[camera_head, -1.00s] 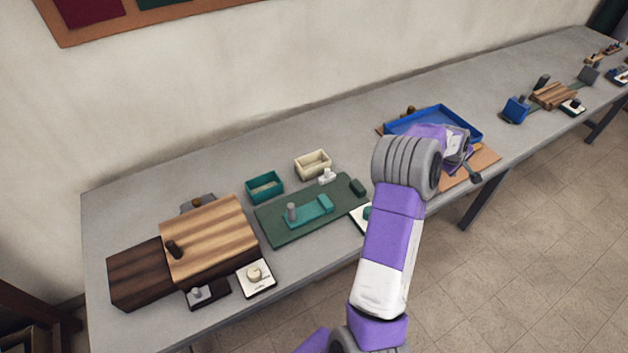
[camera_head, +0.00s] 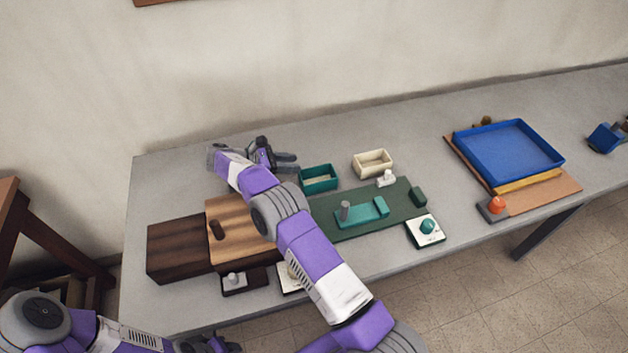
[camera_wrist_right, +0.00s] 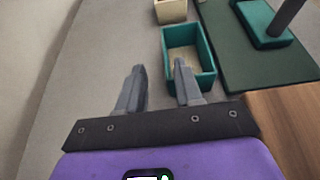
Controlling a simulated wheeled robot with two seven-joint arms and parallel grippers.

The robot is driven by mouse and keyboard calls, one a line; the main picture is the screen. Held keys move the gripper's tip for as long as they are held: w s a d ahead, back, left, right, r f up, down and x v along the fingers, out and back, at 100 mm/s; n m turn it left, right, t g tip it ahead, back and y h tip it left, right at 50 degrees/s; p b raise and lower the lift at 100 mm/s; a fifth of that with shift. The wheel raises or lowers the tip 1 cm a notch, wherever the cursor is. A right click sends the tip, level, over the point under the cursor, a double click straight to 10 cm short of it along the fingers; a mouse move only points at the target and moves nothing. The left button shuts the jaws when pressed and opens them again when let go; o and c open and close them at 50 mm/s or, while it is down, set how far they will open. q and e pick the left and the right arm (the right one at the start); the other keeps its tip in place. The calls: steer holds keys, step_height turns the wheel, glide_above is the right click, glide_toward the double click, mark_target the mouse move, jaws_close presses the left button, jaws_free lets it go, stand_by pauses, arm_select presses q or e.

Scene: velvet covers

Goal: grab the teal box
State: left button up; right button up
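The teal box (camera_head: 321,186) is a small open-topped tray on the grey table, left of a cream box. It also shows in the right wrist view (camera_wrist_right: 207,58), ahead and slightly right of the fingers. My right gripper (camera_head: 291,162) is just left of the teal box, with its fingers pointing toward it. In the right wrist view the gripper (camera_wrist_right: 159,66) is open with nothing between its fingers. The right finger overlaps the box's near left corner in that view; I cannot tell if they touch. My left gripper (camera_head: 208,344) is partly cut off at the bottom edge.
The cream box (camera_head: 372,171) stands right of the teal box. A green mat (camera_head: 335,229) with a teal piece and grey post (camera_head: 345,211) lies in front. Wooden blocks (camera_head: 181,248) are at left, partly behind my right arm. A blue tray (camera_head: 508,176) is at right.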

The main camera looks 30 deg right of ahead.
steer(key=shift+s+a+f, duration=0.1)
steer(key=shift+a+f, duration=0.05)
steer(key=shift+f, duration=0.05)
steer(key=shift+s+d+f, duration=0.1)
steer(key=shift+d+f, duration=0.05)
steer(key=shift+d, duration=0.15)
steer(key=b, duration=0.3)
glide_above(318, 180)
steer(key=w+a, duration=0.2)
step_height(318, 180, down, 2)
steer(key=shift+d+f, duration=0.15)
steer(key=shift+f, duration=0.1)
steer(key=shift+c, duration=0.4)
jaws_close()
